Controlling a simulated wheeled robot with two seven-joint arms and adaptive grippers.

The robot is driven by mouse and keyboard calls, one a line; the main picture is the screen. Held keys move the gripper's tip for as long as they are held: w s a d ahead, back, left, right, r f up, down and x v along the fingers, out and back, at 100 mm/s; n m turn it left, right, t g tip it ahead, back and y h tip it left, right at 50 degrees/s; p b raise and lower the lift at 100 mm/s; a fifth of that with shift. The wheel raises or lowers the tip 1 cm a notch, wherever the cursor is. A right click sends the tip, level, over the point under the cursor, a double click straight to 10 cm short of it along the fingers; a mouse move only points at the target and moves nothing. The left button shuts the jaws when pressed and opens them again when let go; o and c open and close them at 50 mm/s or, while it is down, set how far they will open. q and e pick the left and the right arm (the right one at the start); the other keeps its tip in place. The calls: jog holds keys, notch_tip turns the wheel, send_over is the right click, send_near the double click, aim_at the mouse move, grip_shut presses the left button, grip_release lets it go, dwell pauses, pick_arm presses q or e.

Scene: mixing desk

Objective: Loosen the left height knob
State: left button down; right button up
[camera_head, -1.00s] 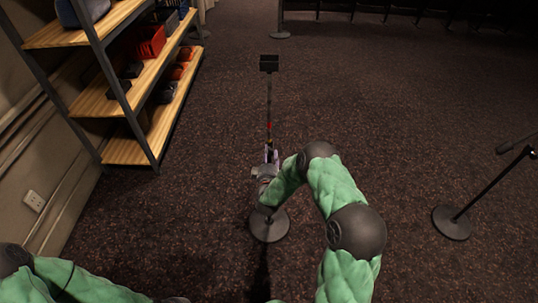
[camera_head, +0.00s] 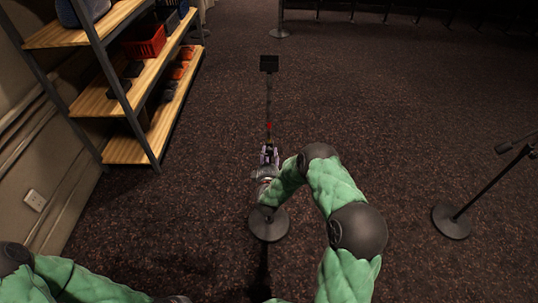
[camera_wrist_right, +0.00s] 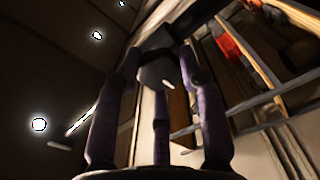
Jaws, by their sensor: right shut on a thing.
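The left stand (camera_head: 268,98) is upright in the middle of the head view, with a dark flat top and a round base (camera_head: 268,225). A small red mark (camera_head: 269,126) is on its pole. My right gripper (camera_head: 268,152) is at the pole just below this mark. In the wrist view its purple fingers (camera_wrist_right: 162,72) are shut around a dark rounded knob (camera_wrist_right: 155,74). The fingers partly hide the knob, and it is too small to make out in the head view.
A second stand with a tilted pole top and round base (camera_head: 451,221) is at the right. A wooden shelf unit (camera_head: 130,150) with bins and small items stands along the left wall. The carpet (camera_head: 380,110) between them is clear.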

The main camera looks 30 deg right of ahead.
jog(key=shift+a, duration=0.1)
jog(key=o, duration=1.2)
jog(key=shift+w, duration=0.1)
jog(key=shift+c, duration=0.2)
jog(key=v, duration=1.2)
